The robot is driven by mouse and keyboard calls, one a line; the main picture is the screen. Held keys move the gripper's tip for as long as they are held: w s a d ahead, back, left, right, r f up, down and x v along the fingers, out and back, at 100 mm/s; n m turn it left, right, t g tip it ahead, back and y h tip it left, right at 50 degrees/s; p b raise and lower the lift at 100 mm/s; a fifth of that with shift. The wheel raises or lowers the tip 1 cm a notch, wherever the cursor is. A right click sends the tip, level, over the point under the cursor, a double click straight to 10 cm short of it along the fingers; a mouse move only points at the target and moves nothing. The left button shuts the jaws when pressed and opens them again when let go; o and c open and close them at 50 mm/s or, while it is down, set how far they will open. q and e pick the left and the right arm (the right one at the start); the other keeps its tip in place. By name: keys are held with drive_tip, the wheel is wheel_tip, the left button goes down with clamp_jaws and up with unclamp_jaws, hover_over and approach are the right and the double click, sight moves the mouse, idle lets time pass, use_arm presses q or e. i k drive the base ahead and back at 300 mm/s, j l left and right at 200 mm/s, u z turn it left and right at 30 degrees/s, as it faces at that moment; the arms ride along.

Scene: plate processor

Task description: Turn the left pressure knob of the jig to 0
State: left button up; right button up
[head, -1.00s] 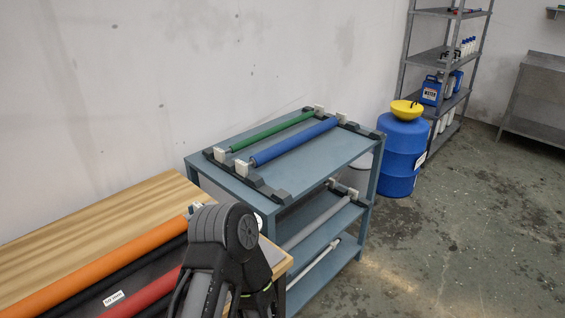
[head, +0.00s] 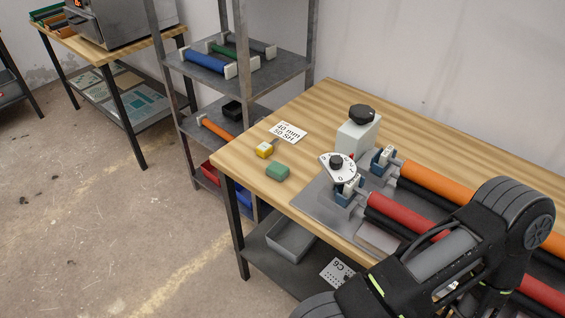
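The jig is on the wooden bench, with a grey base plate (head: 312,207). A round white dial with numbers and a dark knob (head: 337,166) sits at the jig's left end, above a blue-grey roller holder (head: 346,192). The dial setting is too small to read. Behind it stands a pale box with a black knob (head: 361,114) on top. A red roller (head: 400,218) and an orange roller (head: 440,187) run right from the jig. Part of my arm covers the jig's right side. Neither gripper's fingers are in view.
A yellow tape measure (head: 264,150), a green block (head: 277,171) and a printed card (head: 287,132) lie on the wooden bench (head: 320,100). A metal shelf (head: 270,70) with rollers stands left of the bench. The floor at left is open.

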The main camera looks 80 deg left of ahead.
sight(339, 168)
drive_tip(key=u, duration=2.45)
drive_tip(key=j+z, duration=0.1)
drive_tip(key=z, duration=1.5)
drive_tip(key=k+j, duration=0.45)
drive_tip(key=j, duration=0.1)
